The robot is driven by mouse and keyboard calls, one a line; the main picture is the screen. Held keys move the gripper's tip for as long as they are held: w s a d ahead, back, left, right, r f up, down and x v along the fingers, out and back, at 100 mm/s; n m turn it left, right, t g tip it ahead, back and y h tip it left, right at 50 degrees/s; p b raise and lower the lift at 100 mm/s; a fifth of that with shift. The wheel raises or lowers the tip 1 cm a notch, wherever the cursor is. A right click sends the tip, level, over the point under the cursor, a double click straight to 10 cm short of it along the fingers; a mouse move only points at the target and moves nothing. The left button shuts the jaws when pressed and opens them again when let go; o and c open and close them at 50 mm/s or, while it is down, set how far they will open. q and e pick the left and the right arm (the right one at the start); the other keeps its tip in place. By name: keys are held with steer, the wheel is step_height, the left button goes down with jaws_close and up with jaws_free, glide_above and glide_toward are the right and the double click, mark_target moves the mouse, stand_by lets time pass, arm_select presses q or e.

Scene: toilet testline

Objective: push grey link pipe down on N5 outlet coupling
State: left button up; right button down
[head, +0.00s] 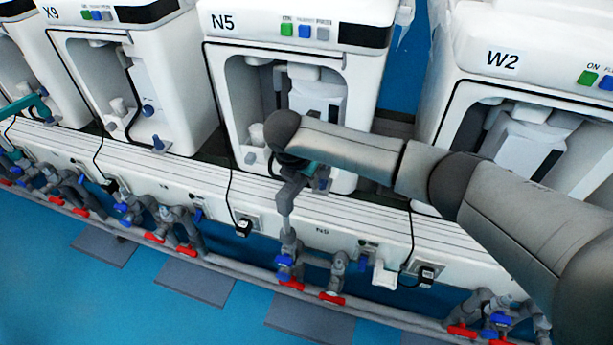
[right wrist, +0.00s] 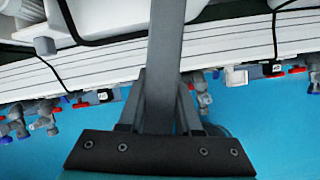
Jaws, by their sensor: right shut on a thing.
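My right gripper (head: 303,180) is in front of the N5 machine (head: 290,55), below my forearm, which hides part of it. It is shut on the grey link pipe (head: 286,200). In the right wrist view the pipe (right wrist: 165,60) runs upright between the two fingers (right wrist: 160,120). In the head view the pipe's lower end meets the grey N5 outlet coupling (head: 288,243), above a blue fitting and a red handle. I cannot tell how deep it sits. A teal part (head: 25,104) at the left edge looks like my left gripper; its fingers are unclear.
Machines X9 (head: 120,70) and W2 (head: 545,85) stand on either side. A white panel (head: 350,225) with sockets and black cables runs below. A grey floor pipe (head: 400,310) carries several valves with red handles.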

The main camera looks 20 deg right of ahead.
steer(key=shift+f, duration=0.9)
steer(key=c, duration=0.5)
jaws_free()
steer(key=p+v, duration=0.6)
steer(key=v, duration=0.7)
steer(key=shift+a+r+p, duration=0.1)
steer(key=shift+r+p, duration=0.25)
steer(key=shift+r, duration=0.05)
steer(key=shift+v, duration=0.75)
steer(key=shift+s, duration=0.15)
steer(key=shift+f, duration=0.1)
